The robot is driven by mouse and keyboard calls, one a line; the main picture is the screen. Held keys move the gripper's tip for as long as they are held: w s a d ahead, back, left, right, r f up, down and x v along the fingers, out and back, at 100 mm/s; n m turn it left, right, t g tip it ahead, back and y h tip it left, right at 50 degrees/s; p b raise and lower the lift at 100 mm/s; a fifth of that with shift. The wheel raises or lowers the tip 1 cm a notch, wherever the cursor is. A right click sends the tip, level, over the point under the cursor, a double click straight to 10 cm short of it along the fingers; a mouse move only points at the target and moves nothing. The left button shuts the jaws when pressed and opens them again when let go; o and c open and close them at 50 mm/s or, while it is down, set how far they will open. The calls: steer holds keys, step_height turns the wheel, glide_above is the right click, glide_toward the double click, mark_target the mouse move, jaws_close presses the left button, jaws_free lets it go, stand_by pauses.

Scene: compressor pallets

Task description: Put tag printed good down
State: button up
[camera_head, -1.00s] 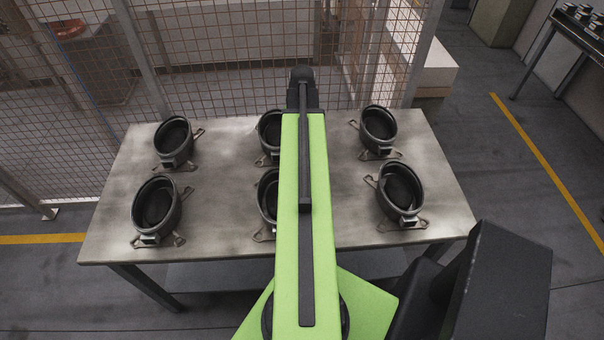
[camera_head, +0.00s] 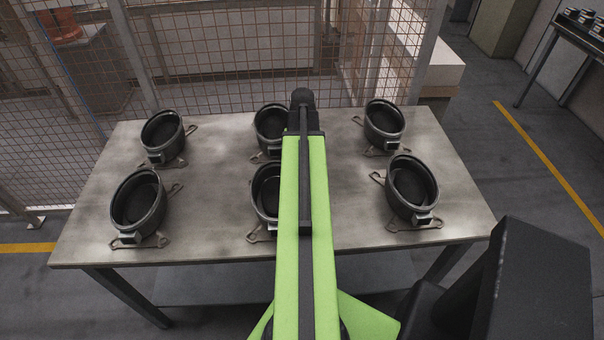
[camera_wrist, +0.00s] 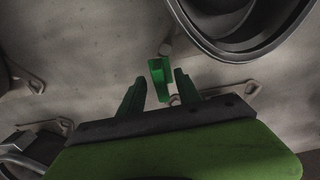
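A small green tag (camera_wrist: 158,79) shows in the wrist view between the tips of my gripper (camera_wrist: 160,80). No print on the tag can be read. A dark round compressor housing (camera_wrist: 225,50) lies just beyond and to the right of the tag. In the head view my green arm reaches over the middle of the table and hides the gripper and tag.
The metal table (camera_head: 340,185) bears dark compressors in two rows, such as one at front left (camera_head: 138,200) and one at front right (camera_head: 412,188). My arm partly covers the front middle one (camera_head: 265,190). A wire mesh fence (camera_head: 230,60) stands behind the table.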

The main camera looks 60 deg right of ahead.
step_height(320, 180, down, 3)
steer(key=shift+r+b, duration=0.15)
steer(key=shift+b, duration=0.5)
steer(key=shift+r, duration=0.2)
jaws_close()
steer(key=shift+r+p, duration=0.6)
steer(key=shift+p, duration=0.15)
step_height(320, 180, up, 4)
steer(key=p, duration=0.4)
steer(key=s+r+p, duration=0.4)
steer(key=s, duration=0.7)
steer(key=shift+s+d, duration=0.35)
steer(key=shift+d, duration=0.1)
